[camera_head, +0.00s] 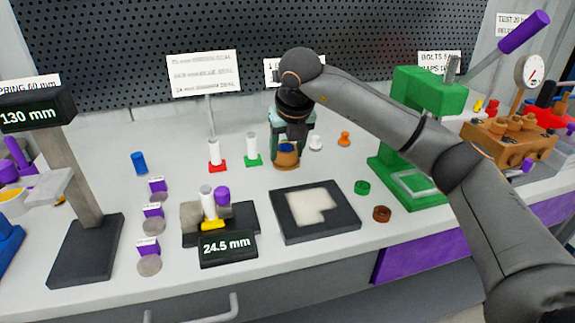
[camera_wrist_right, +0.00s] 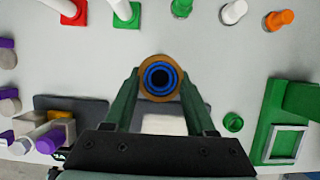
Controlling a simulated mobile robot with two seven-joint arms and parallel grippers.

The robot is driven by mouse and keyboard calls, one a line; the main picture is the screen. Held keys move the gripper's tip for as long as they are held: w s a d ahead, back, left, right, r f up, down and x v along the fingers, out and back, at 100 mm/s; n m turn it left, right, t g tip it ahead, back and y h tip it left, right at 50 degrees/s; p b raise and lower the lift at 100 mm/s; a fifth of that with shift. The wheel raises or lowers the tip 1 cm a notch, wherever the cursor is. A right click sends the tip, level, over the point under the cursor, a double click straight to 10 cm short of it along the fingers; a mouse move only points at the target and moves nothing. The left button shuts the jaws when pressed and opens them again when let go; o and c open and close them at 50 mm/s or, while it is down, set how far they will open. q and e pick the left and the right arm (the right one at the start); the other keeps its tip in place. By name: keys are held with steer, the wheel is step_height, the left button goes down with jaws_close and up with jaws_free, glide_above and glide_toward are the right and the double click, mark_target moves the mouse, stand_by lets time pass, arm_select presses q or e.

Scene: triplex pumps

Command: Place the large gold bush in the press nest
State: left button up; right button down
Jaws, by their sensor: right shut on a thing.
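The large gold bush (camera_head: 286,162) is between the fingers of my right gripper (camera_head: 288,143), in the middle of the table behind the dark tray. In the right wrist view the bush (camera_wrist_right: 159,93) shows from above as a gold ring with blue rings inside, and the gripper's green fingers (camera_wrist_right: 159,80) are shut on its two sides. I cannot tell whether the bush touches the table. The green press (camera_head: 428,92) stands to the right, with a square framed nest (camera_head: 415,182) on its base. The nest looks empty in the wrist view (camera_wrist_right: 285,144). My left gripper is out of view.
A dark tray with a pale insert (camera_head: 335,224) lies in front of the bush. A green ring (camera_head: 362,187) and a brown ring (camera_head: 382,214) lie between tray and press. White and orange plugs (camera_head: 345,139) stand behind. A gauge block (camera_head: 228,248) is front left.

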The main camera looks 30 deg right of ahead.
mark_target(287, 178)
steer(key=shift+w+d+f, duration=0.2)
steer(key=shift+w+f, duration=0.15)
steer(key=shift+f, duration=0.1)
steer(key=shift+s+b+x, duration=0.15)
steer(key=shift+s+x, duration=0.05)
steer(key=shift+x, duration=0.75)
steer(key=shift+s+b+x, duration=0.15)
steer(key=shift+s+x, duration=0.05)
steer(key=shift+x, duration=0.75)
steer(key=shift+f, duration=0.2)
steer(key=shift+f, duration=0.15)
steer(key=shift+c, duration=1.1)
jaws_free()
